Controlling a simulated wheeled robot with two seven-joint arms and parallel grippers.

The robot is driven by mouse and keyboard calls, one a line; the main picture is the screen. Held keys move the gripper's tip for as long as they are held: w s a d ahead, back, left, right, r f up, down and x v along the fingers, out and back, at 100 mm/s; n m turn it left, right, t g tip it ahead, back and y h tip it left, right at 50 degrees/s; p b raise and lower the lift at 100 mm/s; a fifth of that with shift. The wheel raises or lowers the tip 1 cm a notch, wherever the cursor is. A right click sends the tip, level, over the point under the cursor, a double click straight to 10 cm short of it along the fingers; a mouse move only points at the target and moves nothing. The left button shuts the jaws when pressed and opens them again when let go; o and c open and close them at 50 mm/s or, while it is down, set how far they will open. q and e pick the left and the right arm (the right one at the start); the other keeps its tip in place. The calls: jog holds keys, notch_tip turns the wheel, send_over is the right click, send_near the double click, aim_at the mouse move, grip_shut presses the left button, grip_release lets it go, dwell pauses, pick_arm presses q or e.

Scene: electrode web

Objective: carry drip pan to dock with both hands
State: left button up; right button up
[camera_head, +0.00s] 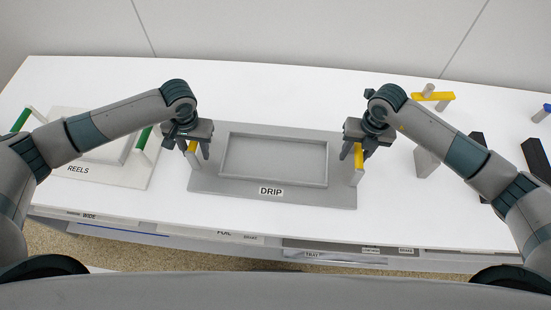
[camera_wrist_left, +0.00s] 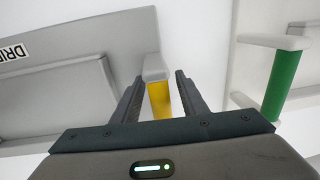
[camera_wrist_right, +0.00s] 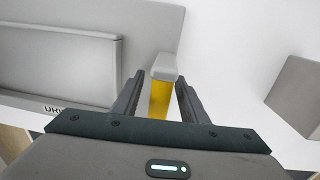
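The drip pan (camera_head: 270,192) is a grey tray labelled DRIP, flat on the white table, with a yellow handle at each end. My left gripper (camera_head: 198,152) is at its left handle. In the left wrist view the yellow left handle (camera_wrist_left: 160,98) stands between the two open fingers (camera_wrist_left: 156,92), with gaps on both sides. My right gripper (camera_head: 358,152) is at the right handle. In the right wrist view the yellow right handle (camera_wrist_right: 160,98) stands between the open fingers (camera_wrist_right: 158,95), with gaps on both sides. No marked dock is clearly identifiable.
A pale tray labelled REELS (camera_head: 130,176) with green handles stands close on the left. At the right are a grey block (camera_head: 425,161), black blocks (camera_head: 537,158) and a yellow-topped handle piece (camera_head: 432,96). The table behind the pan is clear.

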pick_arm(q)
jog(key=shift+f, duration=0.1)
jog(key=shift+c, duration=0.3)
pick_arm(e)
jog(key=shift+f, duration=0.1)
jog(key=shift+c, duration=0.4)
pick_arm(q)
grip_shut()
pick_arm(e)
grip_shut()
pick_arm(q)
jog(key=shift+w, duration=0.2)
pick_arm(e)
jog(key=shift+w, duration=0.15)
